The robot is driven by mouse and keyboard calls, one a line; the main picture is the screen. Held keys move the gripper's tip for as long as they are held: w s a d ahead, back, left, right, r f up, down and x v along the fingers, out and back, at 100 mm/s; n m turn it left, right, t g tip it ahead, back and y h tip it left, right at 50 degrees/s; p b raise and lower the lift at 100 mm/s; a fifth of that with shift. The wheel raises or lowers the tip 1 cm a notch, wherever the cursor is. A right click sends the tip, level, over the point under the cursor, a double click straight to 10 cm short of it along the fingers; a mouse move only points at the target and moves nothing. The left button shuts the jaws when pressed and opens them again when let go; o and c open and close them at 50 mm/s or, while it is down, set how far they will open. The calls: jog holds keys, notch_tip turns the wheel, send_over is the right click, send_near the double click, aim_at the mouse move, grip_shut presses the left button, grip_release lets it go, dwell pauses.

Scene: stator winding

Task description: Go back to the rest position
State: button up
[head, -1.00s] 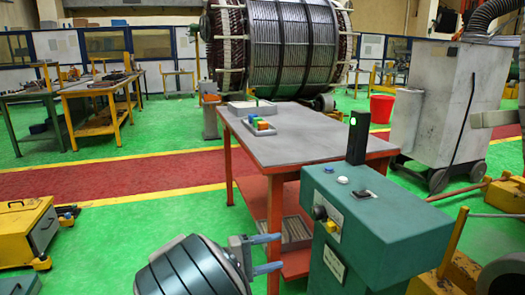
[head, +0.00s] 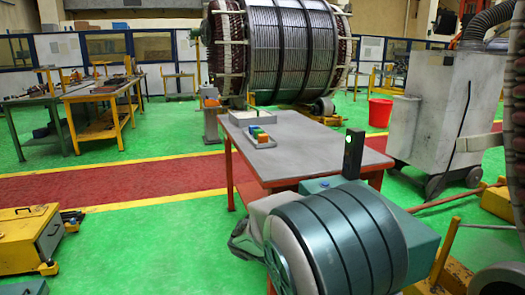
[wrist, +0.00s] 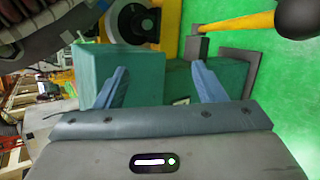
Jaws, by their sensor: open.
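My gripper (wrist: 158,66) shows in the wrist view with its two blue-grey fingers wide apart and nothing between them. A teal console (wrist: 137,72) stands beyond the fingers; I cannot tell the gap to it. In the head view, my dark teal striped arm link stands in front of the console (head: 422,228) and covers most of it. The fingers cannot be seen in the head view.
A grey-topped work table (head: 330,145) holds colored blocks (head: 258,135) and a shallow tray (head: 240,117). A large stator (head: 290,50) stands behind.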

jog(key=s+d+r+m+t+y+p, duration=0.1)
jog(key=s+r+m+t+y+p, duration=0.2)
jog(key=s+r+y+p, duration=0.7)
jog(key=s+r+m+p, duration=0.1)
jog(key=s+r+p, duration=0.3)
jog(key=r, duration=0.4)
jog(key=shift+s+d+r+y+p, duration=0.2)
jog(key=shift+s+r+y+p, duration=0.15)
jog(key=shift+s, duration=0.45)
